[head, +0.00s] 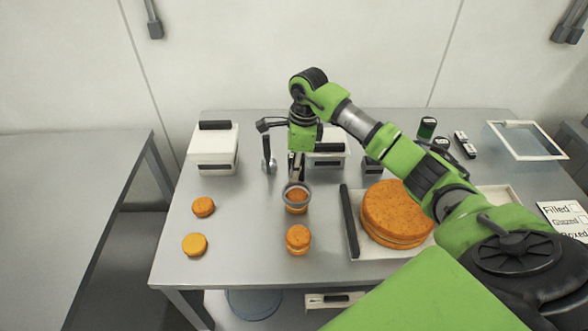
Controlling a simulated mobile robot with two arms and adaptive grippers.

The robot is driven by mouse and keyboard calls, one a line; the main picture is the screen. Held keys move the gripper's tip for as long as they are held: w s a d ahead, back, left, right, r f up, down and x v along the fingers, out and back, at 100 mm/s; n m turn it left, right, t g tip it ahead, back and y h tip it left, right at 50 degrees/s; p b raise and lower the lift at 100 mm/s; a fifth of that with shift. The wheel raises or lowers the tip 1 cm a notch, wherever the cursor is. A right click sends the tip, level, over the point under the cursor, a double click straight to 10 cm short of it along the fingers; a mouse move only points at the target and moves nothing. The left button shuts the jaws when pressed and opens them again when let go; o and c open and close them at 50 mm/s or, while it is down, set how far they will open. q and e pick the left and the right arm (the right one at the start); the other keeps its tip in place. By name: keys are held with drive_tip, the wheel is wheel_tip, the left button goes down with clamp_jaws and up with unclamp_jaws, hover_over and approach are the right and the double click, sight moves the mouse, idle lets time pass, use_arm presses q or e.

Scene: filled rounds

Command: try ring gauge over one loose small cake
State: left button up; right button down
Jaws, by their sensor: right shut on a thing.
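My right gripper (296,176) points down over the middle of the table and is shut on the ring gauge (285,193), a grey ring. The ring sits around or just above the top of a small orange cake (297,208); I cannot tell whether they touch. Another small cake (298,239) stands in front of it, apart from the ring. Two lower, loose small cakes lie to the left, one farther back (203,207) and one nearer (195,244). My left gripper is not in view.
A large round cake (397,213) sits on a tray (349,228) with a dark edge, right of the ring. White boxes (212,155) stand at the back. A dark-handled tool (267,152) stands behind the ring. A framed glass panel (526,140) and cards (563,221) are at right. The front left is clear.

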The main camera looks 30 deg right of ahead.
drive_tip(key=shift+f+b, duration=1)
drive_tip(key=shift+f, duration=0.3)
idle(0.6)
drive_tip(key=c, duration=1.5)
unclamp_jaws()
drive_tip(key=shift+o, duration=0.2)
drive_tip(key=shift+r, duration=0.15)
drive_tip(key=shift+r+p, duration=2.1)
drive_tip(key=shift+r, duration=1.3)
